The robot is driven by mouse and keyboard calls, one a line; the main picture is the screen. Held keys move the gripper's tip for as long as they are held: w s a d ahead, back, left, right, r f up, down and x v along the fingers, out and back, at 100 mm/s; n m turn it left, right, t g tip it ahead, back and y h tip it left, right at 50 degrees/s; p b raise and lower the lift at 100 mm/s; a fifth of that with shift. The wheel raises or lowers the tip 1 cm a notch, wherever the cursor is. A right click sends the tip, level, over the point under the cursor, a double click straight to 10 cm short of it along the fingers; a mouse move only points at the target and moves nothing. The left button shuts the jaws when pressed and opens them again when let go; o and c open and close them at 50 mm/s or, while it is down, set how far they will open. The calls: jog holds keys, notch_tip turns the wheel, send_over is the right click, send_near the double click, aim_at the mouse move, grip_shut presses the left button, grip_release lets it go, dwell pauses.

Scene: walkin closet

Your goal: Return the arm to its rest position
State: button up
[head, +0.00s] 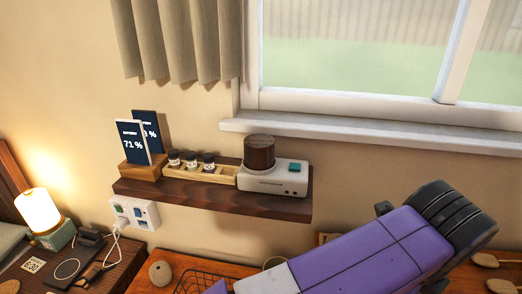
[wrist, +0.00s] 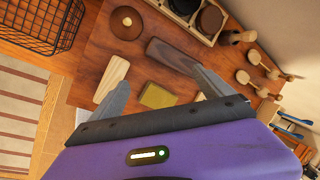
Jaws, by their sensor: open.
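My arm, purple with a dark end, reaches across the lower right of the head view. My gripper (wrist: 158,95) shows in the wrist view with its two grey fingers spread apart and nothing held between them. Below it is a wooden table top (wrist: 100,55). A yellow-green block (wrist: 157,96) lies on the table, seen between the fingers. A dark brown bar (wrist: 172,55) lies near the right finger, and a pale wooden piece (wrist: 112,76) near the left finger. The fingers are hidden in the head view.
A wall shelf (head: 215,200) holds a white device (head: 272,178), small jars (head: 191,160) and two dark cards. A window sill (head: 370,137) is above right. A lamp (head: 39,212) stands at left. A wire basket (wrist: 45,22), a round brown object (wrist: 127,22) and wooden utensils (wrist: 250,55) are on the table.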

jog(key=w+d+r+n+t+h, duration=0.3)
jog(key=d+r+h, duration=0.2)
jog(key=d+r, duration=0.35)
jog(key=w+d+r+n+t+h, duration=0.35)
jog(key=d+r, duration=0.35)
jog(key=r, duration=0.3)
jog(key=a+r+n+t+h, duration=0.2)
jog(key=a+r+n+t, duration=0.5)
jog(key=r+n+t, duration=0.45)
jog(key=s+a+f+n+t+y, duration=0.1)
jog(key=s+a+f+n+y, duration=0.3)
jog(key=a+f+n+y, duration=0.3)
jog(key=s+a+f+n+t+y, duration=0.1)
jog(key=s+a+f+n+y, duration=0.45)
jog(key=f+n+y, duration=0.35)
jog(key=s+a+f+m+g+h, duration=0.1)
jog(key=s+f+g, duration=0.3)
jog(key=s+f, duration=0.6)
jog(key=s+f+m+g+h, duration=0.1)
jog(key=s+f+m+g, duration=0.2)
jog(key=s+f, duration=0.8)
jog(key=s+g, duration=0.1)
jog(key=s, duration=0.2)
jog(key=shift+s+a+h, duration=0.35)
jog(key=shift+s, duration=0.05)
